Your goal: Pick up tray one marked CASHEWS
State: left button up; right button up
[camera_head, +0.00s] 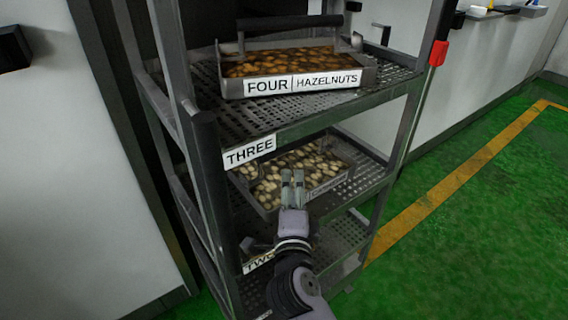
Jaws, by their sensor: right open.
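No tray that I can read as marked CASHEWS shows. A metal tray of pale nuts (270,190) sits on the middle shelf of a grey rack; its front label is partly hidden by my right gripper and too small to read. My right gripper (292,176) points up the picture in front of this tray, with its fingers open and nothing seen between them. I cannot tell whether it touches the tray. A tray labelled FOUR HAZELNUTS (303,84), full of brown nuts, sits on the shelf above. My left gripper is not in view.
The rack has a THREE sign (250,151) on the upper shelf edge and a TWO sign (257,262) lower, partly covered by my arm. Rack posts stand close on both sides. Green floor with a yellow line (455,180) is clear at the right.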

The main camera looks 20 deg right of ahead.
aim_at(292, 148)
jog(key=b+x, duration=0.1)
jog(key=x, duration=0.9)
jog(key=shift+w+d+b, duration=0.25)
jog(key=shift+w+b, duration=0.05)
jog(key=shift+b, duration=0.05)
jog(key=shift+w+d+f, duration=0.15)
jog(key=shift+w, duration=0.55)
jog(key=b+x, duration=0.1)
jog(key=x, duration=0.3)
jog(key=shift+w+d+f+b, duration=0.1)
jog(key=shift+w+b, duration=0.1)
jog(key=shift+b, duration=0.2)
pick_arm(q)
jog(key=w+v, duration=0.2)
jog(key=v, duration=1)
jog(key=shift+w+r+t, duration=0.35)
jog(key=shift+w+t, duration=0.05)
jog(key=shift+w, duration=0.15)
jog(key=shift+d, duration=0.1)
pick_arm(e)
jog(key=shift+c, duration=0.3)
grip_shut()
